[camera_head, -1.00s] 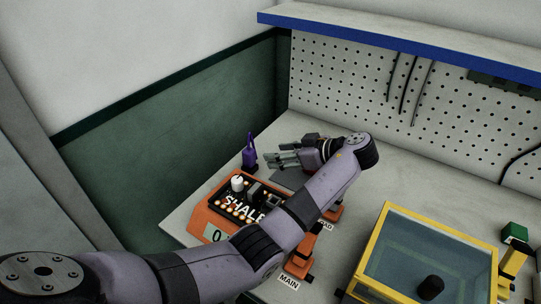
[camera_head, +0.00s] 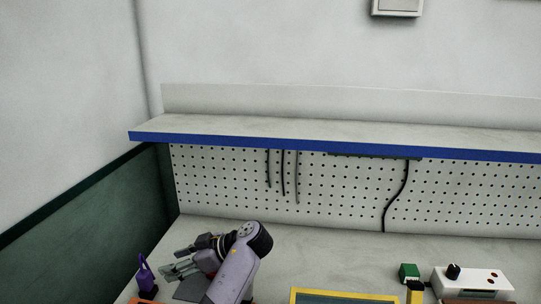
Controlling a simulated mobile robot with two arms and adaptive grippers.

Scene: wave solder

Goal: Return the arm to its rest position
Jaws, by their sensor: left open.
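My left arm comes up from the bottom edge over the left part of the bench. My left gripper (camera_head: 176,264) points left with its fingers apart and nothing seen between them. It is just right of a small purple bottle-like object (camera_head: 145,272). A dark flat surface shows below the gripper. My right gripper is not in view.
A blue-edged shelf (camera_head: 330,144) runs above a white pegboard (camera_head: 340,195) with hanging black cables. On the bench (camera_head: 320,255) stand a yellow-framed box (camera_head: 340,297), a green block (camera_head: 409,272) and a white box with a black knob (camera_head: 478,280). The bench's back middle is clear.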

